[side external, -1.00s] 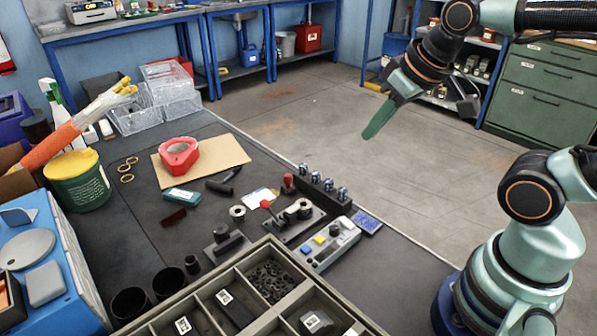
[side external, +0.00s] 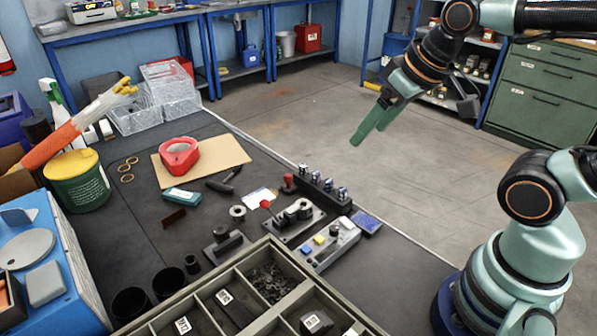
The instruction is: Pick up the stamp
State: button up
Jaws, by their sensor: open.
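A small upright piece with a red knob (side external: 288,182) stands on the dark bench, left of a row of metal-topped pieces; it looks like a stamp, but I cannot be sure. A black block with a raised handle (side external: 224,238) stands nearer the divided tray and could also be a stamp. My gripper (side external: 369,134) hangs above the floor at the upper right, beyond the bench edge, well apart from both. Its green fingers point down-left, open, with nothing seen between them.
The divided grey tray (side external: 254,246) fills the near bench. A red-lever device (side external: 298,228), a button box (side external: 331,246) and a blue pad (side external: 367,223) crowd the right bench edge. A red tape dispenser (side external: 180,156) sits on cardboard farther back.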

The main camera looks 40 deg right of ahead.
jog(key=n+g, duration=0.6)
jog(key=n, duration=1)
send_over(288, 175)
notch_tip(288, 175, down, 12)
jog(key=f, duration=0.1)
notch_tip(288, 175, down, 11)
jog(key=shift+f, duration=0.1)
grip_shut()
